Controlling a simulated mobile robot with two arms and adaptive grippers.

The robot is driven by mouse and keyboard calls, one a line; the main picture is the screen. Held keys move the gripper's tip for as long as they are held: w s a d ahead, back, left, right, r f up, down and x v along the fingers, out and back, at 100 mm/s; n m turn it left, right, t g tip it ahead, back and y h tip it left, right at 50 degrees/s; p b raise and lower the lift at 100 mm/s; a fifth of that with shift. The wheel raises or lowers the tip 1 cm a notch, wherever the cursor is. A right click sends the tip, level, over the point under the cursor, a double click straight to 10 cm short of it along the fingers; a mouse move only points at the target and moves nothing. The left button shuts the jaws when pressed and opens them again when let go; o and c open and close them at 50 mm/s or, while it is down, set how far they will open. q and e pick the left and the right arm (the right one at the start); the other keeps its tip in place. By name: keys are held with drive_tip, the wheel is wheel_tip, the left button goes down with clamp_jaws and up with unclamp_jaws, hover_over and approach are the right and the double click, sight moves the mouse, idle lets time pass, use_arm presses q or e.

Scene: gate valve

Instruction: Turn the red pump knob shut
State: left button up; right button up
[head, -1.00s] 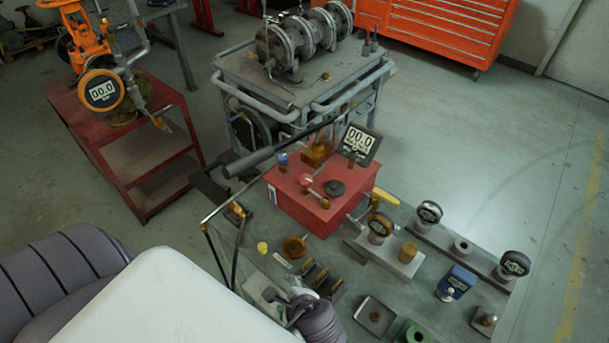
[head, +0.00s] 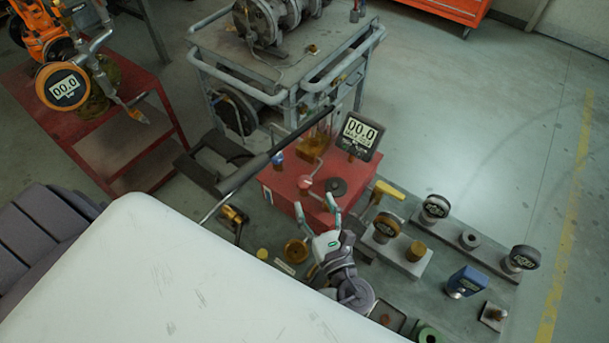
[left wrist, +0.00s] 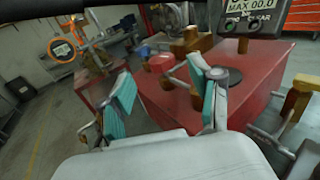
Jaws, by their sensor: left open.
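The red pump box (head: 290,203) stands on the floor-level grey surface in the middle of the head view. On its top is a small round red knob (head: 304,183), beside a black round cap (head: 336,186). My left gripper (head: 317,207) is at the box's near side, fingers open and pointing at it. In the left wrist view my left gripper (left wrist: 163,82) shows teal finger pads spread apart with nothing between them. The red knob (left wrist: 160,63) appears beyond and between the fingertips, apart from them. My right gripper is not in view.
A black pump lever (head: 268,158) crosses over the box's left side. A gauge reading 00.0 (head: 361,133) stands at its back right. A yellow-handled valve (head: 388,190) and several gauges and fittings lie to the right. A grey cart (head: 210,60) stands behind.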

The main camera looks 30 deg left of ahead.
sight(306, 184)
use_arm(q)
drive_tip(key=x, duration=0.4)
drive_tip(key=shift+w+a+p, duration=0.15)
drive_tip(key=shift+a+p, duration=0.05)
drive_tip(key=shift+p, duration=0.2)
drive_tip(key=shift+p+x, duration=0.3)
drive_tip(key=shift+x, duration=0.7)
drive_tip(key=shift+w+a, duration=0.2)
drive_tip(key=shift+w+a+f, duration=0.1)
drive_tip(key=shift+a, duration=0.05)
drive_tip(key=shift+w+a, duration=0.1)
drive_tip(key=shift+c, duration=0.7)
drive_tip(key=c, duration=1)
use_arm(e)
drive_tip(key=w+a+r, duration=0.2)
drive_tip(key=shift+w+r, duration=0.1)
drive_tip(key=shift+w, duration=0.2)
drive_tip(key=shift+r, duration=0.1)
